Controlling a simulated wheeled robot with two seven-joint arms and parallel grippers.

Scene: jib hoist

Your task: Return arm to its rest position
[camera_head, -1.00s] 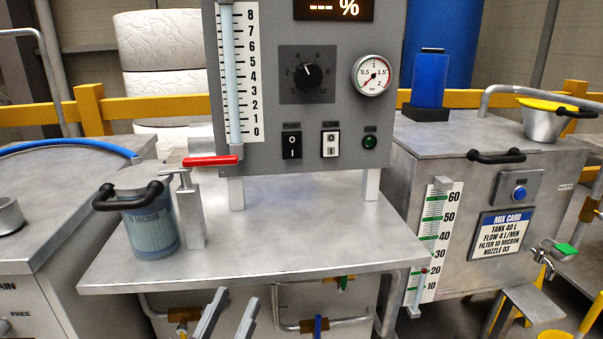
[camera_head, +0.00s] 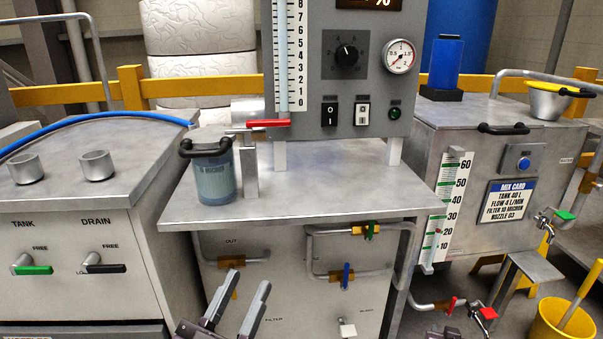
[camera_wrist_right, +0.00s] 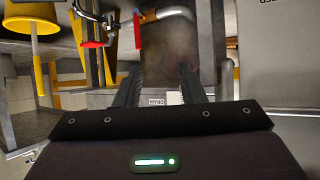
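My left gripper (camera_head: 240,292) shows at the bottom of the head view. Its two grey fingers point up and stand apart with nothing between them, in front of the low pipework under the steel bench. My right gripper (camera_wrist_right: 161,72) shows in the right wrist view. Its two dark fingers are apart with no object held between them; a small DRAIN label (camera_wrist_right: 156,101) shows beyond. In the head view, only small dark parts at the bottom edge, right of centre, may belong to the right arm; I cannot tell.
Valves with green (camera_head: 369,231) and blue (camera_head: 346,275) handles sit below. A tank cabinet (camera_head: 75,225) stands left; a mix tank (camera_head: 480,180) and yellow bucket (camera_head: 560,320) stand right.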

